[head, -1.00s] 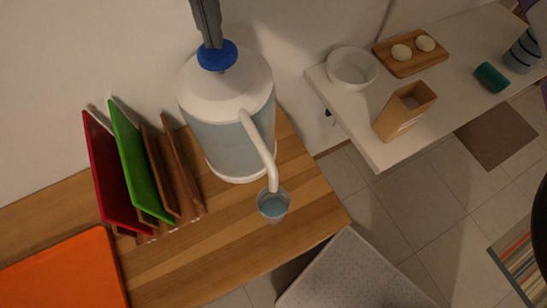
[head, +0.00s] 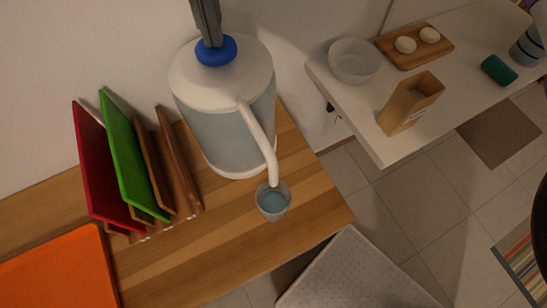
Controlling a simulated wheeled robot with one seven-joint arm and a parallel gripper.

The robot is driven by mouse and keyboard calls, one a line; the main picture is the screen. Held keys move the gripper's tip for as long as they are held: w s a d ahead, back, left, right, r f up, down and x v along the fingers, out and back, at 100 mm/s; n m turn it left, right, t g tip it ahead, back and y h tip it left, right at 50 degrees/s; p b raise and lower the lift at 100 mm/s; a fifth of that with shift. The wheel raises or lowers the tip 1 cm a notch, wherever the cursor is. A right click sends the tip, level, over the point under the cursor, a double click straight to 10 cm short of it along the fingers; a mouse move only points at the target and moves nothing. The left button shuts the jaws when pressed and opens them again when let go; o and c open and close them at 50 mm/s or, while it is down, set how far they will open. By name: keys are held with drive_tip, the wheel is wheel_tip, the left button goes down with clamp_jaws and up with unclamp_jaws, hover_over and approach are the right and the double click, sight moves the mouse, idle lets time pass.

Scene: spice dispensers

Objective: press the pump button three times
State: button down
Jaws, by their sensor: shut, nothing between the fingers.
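A white-topped pump dispenser (head: 228,125) with a clear body stands on the wooden counter. Its blue pump button (head: 217,49) is on the top. My gripper (head: 210,40) comes down from the top edge of the view, shut, with its tips at the middle of the blue button. They look to be touching it, and the tips hide part of the button. The white spout (head: 260,140) curves down to the right over a small clear cup (head: 273,199) holding bluish liquid.
Red and green boards (head: 130,160) stand in a wooden rack left of the dispenser. An orange board (head: 62,270) lies at the lower left.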

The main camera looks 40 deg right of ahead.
drive_tip(key=shift+r, duration=0.2)
drive_tip(key=shift+r+p, duration=0.65)
drive_tip(key=shift+r, duration=1.05)
drive_tip(key=shift+f, duration=0.15)
drive_tip(key=shift+f+b, duration=1.85)
drive_tip(key=shift+b, duration=0.15)
drive_tip(key=shift+r, duration=0.2)
drive_tip(key=shift+r+p, duration=0.8)
drive_tip(key=shift+r, duration=1)
